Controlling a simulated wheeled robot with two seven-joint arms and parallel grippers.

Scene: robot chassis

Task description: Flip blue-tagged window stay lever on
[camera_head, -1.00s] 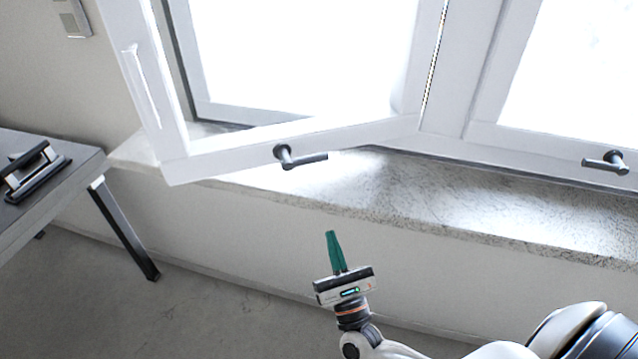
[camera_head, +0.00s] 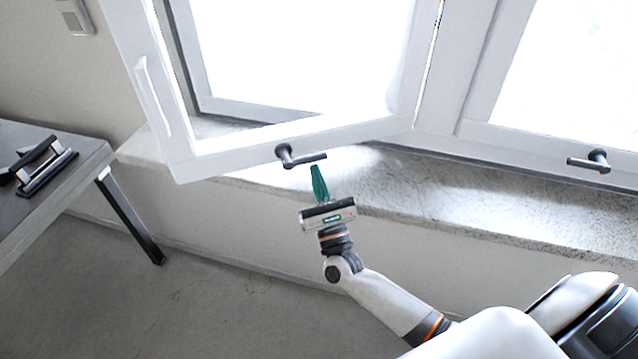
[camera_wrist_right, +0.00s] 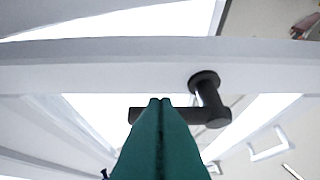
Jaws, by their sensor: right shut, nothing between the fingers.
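A dark window stay lever (camera_head: 300,158) sits on the bottom rail of the open white sash, its bar pointing right. A second dark lever (camera_head: 590,161) is on the window at the right. I see no clear blue tag on either. My right gripper (camera_head: 315,168), with green fingers, is shut and empty, its tips just below the first lever's bar. In the right wrist view the fingertips (camera_wrist_right: 160,101) overlap the bar of a dark lever (camera_wrist_right: 208,100); I cannot tell whether they touch. My left gripper is not in view.
The open white sash (camera_head: 230,155) juts over a speckled stone sill (camera_head: 420,205). A grey table (camera_head: 75,185) with a dark metal object (camera_head: 42,165) stands at the left. The floor (camera_head: 190,310) between is clear.

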